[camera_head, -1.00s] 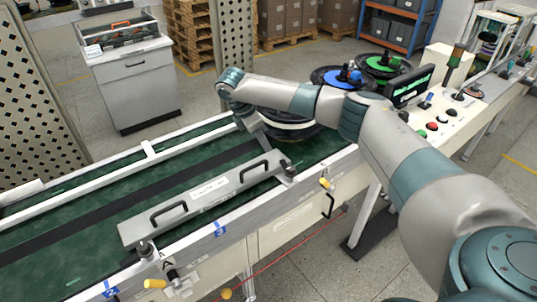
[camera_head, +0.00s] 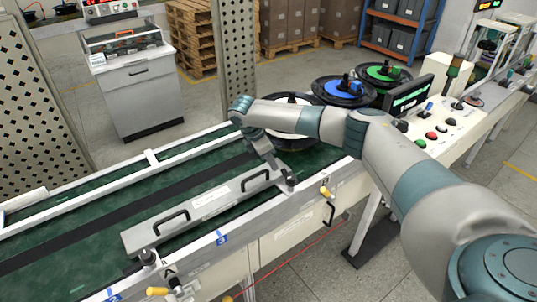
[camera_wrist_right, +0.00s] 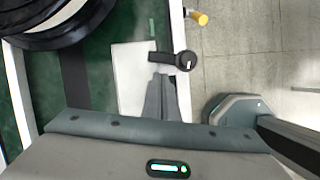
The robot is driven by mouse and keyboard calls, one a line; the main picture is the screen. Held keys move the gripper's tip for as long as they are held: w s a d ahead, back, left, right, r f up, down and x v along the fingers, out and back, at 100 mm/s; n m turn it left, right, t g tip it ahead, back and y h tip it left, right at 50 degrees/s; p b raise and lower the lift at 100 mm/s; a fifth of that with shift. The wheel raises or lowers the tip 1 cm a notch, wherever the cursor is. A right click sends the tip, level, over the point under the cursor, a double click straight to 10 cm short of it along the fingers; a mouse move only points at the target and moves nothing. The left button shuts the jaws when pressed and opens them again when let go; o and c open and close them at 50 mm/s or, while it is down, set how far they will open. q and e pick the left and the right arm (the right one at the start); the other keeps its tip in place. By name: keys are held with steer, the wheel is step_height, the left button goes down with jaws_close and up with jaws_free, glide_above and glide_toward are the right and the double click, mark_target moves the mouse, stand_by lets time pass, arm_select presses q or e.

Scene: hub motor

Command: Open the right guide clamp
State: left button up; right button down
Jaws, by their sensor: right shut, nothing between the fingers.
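The right guide clamp (camera_head: 289,183) is a small dark lever with a round knob at the right end of the grey guide bar (camera_head: 236,199). In the right wrist view the clamp (camera_wrist_right: 184,61) lies crosswise, its arm pointing left from the knob. My right gripper (camera_head: 276,168) reaches down beside it. Its fingers (camera_wrist_right: 162,80) are together and empty, with the tips right at the lever's left part. I cannot tell whether they touch it. The left guide clamp (camera_head: 148,257) sits at the bar's other end. My left gripper is out of view.
The guide bar has two black handles and lies along the green conveyor (camera_head: 60,253). A yellow-tipped fitting (camera_head: 325,192) sticks out of the conveyor's near side, close to the clamp. A wheel-like part (camera_head: 295,142) lies behind my right wrist. A control panel (camera_head: 430,130) stands at right.

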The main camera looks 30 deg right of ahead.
mark_target(276, 178)
steer(key=shift+p+x, duration=0.45)
steer(key=shift+x, duration=1.8)
